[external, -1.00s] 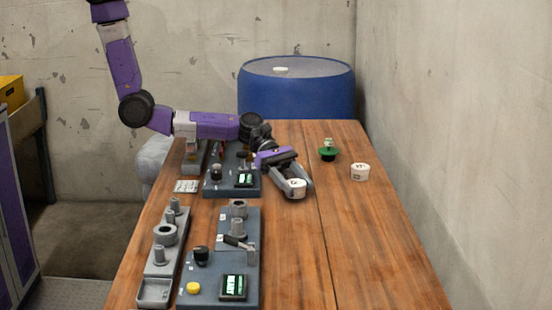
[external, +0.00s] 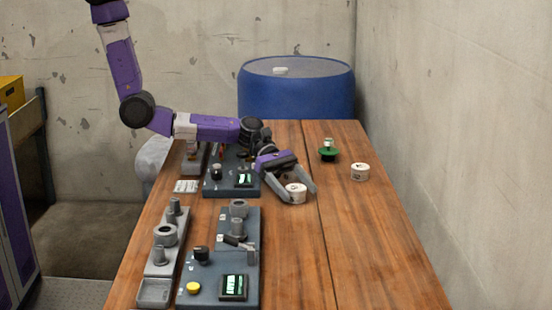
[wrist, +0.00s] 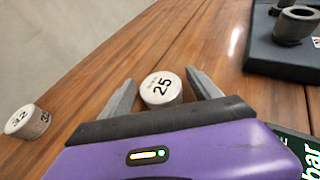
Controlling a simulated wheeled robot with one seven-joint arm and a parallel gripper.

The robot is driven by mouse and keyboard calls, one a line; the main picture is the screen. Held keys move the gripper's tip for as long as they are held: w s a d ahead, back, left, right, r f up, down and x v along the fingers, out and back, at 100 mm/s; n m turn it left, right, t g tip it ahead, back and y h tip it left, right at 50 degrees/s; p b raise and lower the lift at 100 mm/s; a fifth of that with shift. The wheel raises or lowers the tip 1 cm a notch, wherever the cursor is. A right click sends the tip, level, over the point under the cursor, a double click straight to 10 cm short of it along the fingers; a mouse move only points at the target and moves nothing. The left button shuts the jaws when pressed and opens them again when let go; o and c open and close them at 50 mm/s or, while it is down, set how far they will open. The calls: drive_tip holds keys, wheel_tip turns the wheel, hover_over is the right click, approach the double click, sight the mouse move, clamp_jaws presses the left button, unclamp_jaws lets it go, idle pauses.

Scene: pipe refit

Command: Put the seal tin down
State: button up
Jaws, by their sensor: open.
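The seal tin (external: 296,194), a small white round tin, stands upright on the wooden table between the fingers of my gripper (external: 300,198). In the wrist view the tin (wrist: 161,89) shows "25" on its lid. The fingers of my gripper (wrist: 162,92) are spread with a gap on each side of it, so my gripper is open and not holding it. A second white tin (external: 360,172) stands to the right on the table; in the wrist view it (wrist: 28,121) shows "32".
A green-based item (external: 328,151) stands behind the tins. Grey panels with fittings (external: 217,278) line the table's left side, and another panel (external: 226,187) lies just left of my gripper. A blue drum (external: 296,92) stands behind the table. The table's right front is clear.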

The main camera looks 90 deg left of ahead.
sight(301, 190)
drive_tip(key=shift+s+a+r, duration=0.4)
drive_tip(key=shift+a+r, duration=0.15)
drive_tip(key=shift+a, duration=0.05)
drive_tip(key=shift+s+a+r, duration=0.35)
drive_tip(key=shift+a+r, duration=0.2)
drive_tip(key=shift+a, duration=0.05)
wheel_tip(301, 190, up, 5)
drive_tip(key=shift+r, duration=0.1)
drive_tip(key=shift+d+r, duration=0.1)
drive_tip(key=shift+r, duration=0.35)
